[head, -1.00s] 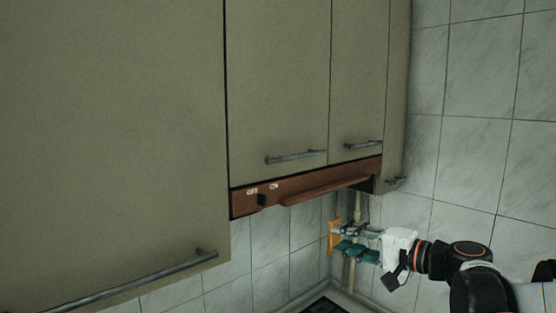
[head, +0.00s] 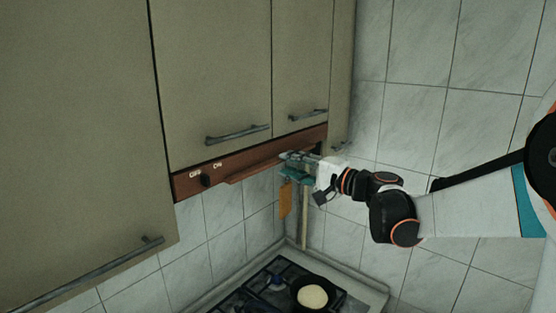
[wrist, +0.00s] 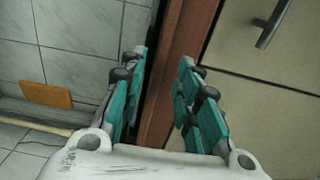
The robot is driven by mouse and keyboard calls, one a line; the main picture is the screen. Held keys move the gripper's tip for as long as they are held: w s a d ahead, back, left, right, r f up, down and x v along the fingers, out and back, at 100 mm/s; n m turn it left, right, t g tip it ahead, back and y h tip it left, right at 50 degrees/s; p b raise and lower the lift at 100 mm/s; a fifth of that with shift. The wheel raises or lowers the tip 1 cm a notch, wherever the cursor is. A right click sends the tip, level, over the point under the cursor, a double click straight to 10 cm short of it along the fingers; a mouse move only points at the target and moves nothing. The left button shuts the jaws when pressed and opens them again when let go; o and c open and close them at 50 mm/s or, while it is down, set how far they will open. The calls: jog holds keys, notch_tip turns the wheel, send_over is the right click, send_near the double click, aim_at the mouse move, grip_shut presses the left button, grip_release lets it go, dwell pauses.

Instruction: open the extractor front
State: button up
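The extractor front (head: 215,175) is a brown wooden panel below the cabinets, with a long lip handle (head: 250,168) along its lower edge and a dark knob at its left. My gripper (head: 285,165) is at the right end of this lip in the head view. In the wrist view my gripper (wrist: 162,95) has its teal fingers apart. The brown wood of the front (wrist: 180,65) runs between and beyond the fingertips. I cannot tell whether the fingers touch it. The fingers partly hide the right part of the lip.
Cabinet doors with bar handles (head: 238,134) are just above the front. An orange board (head: 286,200) hangs at the tiled wall below my gripper. Below is a gas stove (head: 255,285) with a black pan (head: 325,290) holding something pale. The space between front and stove is mostly open.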

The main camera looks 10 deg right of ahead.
aim_at(281, 161)
jog(key=shift+x, duration=1.8)
jog(key=c, duration=0.7)
grip_shut()
jog(key=shift+s, duration=0.15)
